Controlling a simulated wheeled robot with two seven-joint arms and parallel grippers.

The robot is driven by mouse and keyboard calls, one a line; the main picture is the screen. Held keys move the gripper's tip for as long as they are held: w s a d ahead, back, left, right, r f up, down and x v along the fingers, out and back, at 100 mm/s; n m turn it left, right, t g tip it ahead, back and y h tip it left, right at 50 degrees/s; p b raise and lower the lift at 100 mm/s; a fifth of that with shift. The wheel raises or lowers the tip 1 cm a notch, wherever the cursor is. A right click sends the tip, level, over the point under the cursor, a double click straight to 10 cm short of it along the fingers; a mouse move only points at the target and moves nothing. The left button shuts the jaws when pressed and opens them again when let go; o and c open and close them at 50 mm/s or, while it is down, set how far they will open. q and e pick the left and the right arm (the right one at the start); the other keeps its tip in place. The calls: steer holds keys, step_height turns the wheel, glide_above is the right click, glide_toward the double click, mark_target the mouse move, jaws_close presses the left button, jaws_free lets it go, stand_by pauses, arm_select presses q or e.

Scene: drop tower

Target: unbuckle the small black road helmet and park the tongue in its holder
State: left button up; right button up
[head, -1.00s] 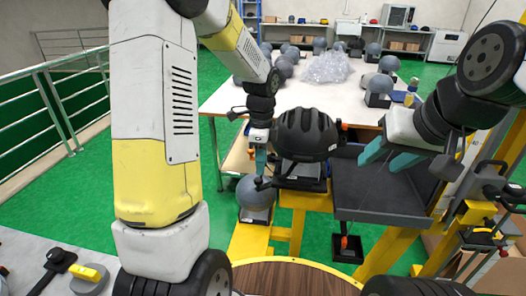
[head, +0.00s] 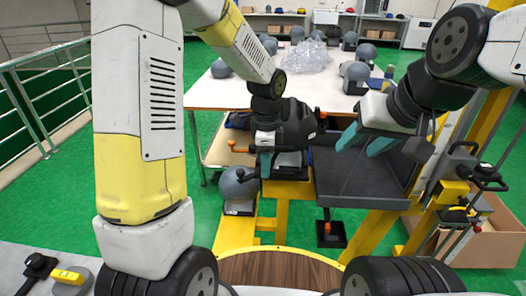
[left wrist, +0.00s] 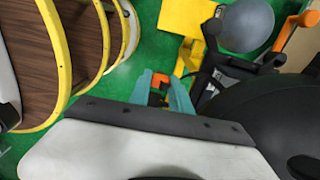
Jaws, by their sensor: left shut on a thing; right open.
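The small black helmet (head: 297,127) sits on a stand beyond my left gripper, which partly covers it in the head view. Its dark shell fills the right of the left wrist view (left wrist: 275,105). My left gripper (head: 266,165) is just in front of the helmet's left side, pointing down. In the left wrist view its teal fingers (left wrist: 162,92) are shut on a small orange piece (left wrist: 160,80); I cannot tell whether this is the tongue or the buckle body. The strap and holder are not clearly seen. My right gripper (head: 361,142) is open and empty above the black tray.
The black tray (head: 350,188) is right of the helmet on a yellow frame (head: 282,215). A grey ball-shaped form (head: 238,184) stands low at the left. A white table (head: 215,92) with more grey forms lies behind. A cardboard box (head: 490,235) is at the right.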

arm_select(q)
steer(key=shift+s+d, duration=0.15)
steer(key=shift+d, duration=0.3)
steer(key=shift+w+d+r, duration=0.6)
steer(key=shift+w+d, duration=0.65)
steer(key=shift+d, duration=3.9)
steer(key=shift+w+d+r, duration=0.55)
steer(key=shift+w+d, duration=0.7)
steer(key=shift+d, duration=3.85)
steer(key=w+d+r, duration=0.1)
steer(key=w+r, duration=0.7)
steer(key=w, duration=0.1)
steer(key=shift+w+d+r, duration=0.35)
steer(key=shift+r, duration=0.05)
steer(key=w+a+r, duration=0.1)
steer(key=w+a, duration=0.2)
steer(key=a, duration=0.2)
steer(key=shift+w+a, duration=0.2)
steer(key=shift+w, duration=0.2)
steer(key=shift+f, duration=0.35)
steer(key=shift+f, duration=0.55)
